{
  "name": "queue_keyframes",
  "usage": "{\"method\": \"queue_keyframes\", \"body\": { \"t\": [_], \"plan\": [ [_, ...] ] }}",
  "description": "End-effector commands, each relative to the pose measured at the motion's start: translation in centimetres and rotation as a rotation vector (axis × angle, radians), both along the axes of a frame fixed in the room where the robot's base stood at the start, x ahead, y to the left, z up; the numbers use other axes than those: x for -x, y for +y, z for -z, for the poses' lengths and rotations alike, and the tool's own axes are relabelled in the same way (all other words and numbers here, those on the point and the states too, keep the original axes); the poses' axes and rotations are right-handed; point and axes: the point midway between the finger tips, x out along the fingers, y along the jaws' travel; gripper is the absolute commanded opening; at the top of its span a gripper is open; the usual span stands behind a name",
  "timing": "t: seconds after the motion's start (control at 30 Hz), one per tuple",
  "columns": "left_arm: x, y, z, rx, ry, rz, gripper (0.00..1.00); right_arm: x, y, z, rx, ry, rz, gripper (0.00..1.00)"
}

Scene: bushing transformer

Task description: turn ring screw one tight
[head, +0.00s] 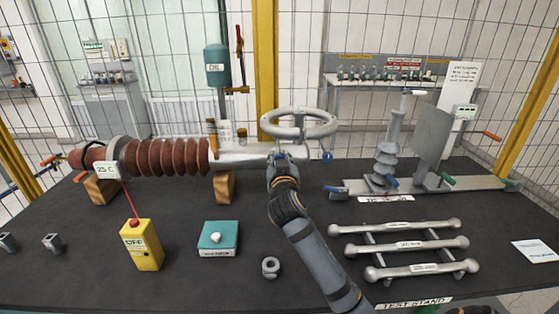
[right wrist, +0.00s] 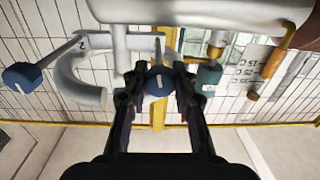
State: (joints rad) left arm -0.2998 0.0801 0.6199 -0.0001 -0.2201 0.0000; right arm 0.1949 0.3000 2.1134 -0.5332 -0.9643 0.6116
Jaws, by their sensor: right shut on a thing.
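The bushing lies across the stand, with brown ribs (head: 170,157) and a grey metal end (head: 243,155) carrying a pale ring (head: 300,123). My right gripper (head: 282,160) reaches up to the ring's near side. In the right wrist view, its fingers (right wrist: 160,88) are closed around the blue head of a ring screw (right wrist: 159,82), below the pale ring (right wrist: 82,85). A second blue-headed screw (right wrist: 22,76), near a mark "2", stands free; it also shows right of my gripper in the head view (head: 327,156). My left gripper is out of view.
A yellow OFF box (head: 141,245), a teal box (head: 218,238) and a nut (head: 270,267) stand on the dark table (head: 190,285). Several metal bars (head: 410,245) lie at right, before a grey fixture (head: 430,150). A wire fence (head: 180,60) closes the back.

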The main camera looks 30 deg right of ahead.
Motion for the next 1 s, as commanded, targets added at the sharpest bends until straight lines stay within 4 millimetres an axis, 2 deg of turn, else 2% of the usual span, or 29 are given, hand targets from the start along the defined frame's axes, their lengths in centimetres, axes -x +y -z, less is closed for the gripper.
{"method": "queue_keyframes", "body": {
  "t": [0.03, 0.33, 0.37, 0.5, 0.53, 0.83, 1.0],
  "plan": [
    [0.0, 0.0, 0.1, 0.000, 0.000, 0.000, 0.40, 0.0, 0.0, 0.6, -0.008, 0.013, 0.002, 0.00],
    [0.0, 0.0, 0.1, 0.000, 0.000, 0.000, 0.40, 0.0, 0.0, 0.7, -0.008, 0.013, 0.002, 0.00],
    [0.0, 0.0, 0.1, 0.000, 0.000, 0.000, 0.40, 0.0, 0.0, 0.7, -0.008, 0.013, 0.002, 0.29],
    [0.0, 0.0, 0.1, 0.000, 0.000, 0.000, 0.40, 0.0, 0.0, 0.5, -0.006, 0.009, 0.001, 0.48],
    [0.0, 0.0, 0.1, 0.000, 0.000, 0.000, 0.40, 0.0, 0.0, 0.4, -0.006, 0.008, 0.001, 0.50],
    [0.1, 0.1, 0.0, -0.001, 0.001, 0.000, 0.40, 0.2, 0.1, 0.2, -0.003, 0.003, 0.000, 0.50],
    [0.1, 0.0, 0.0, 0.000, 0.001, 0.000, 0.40, 2.4, 1.4, 0.3, -0.007, 0.004, -0.002, 0.50]
  ]
}}
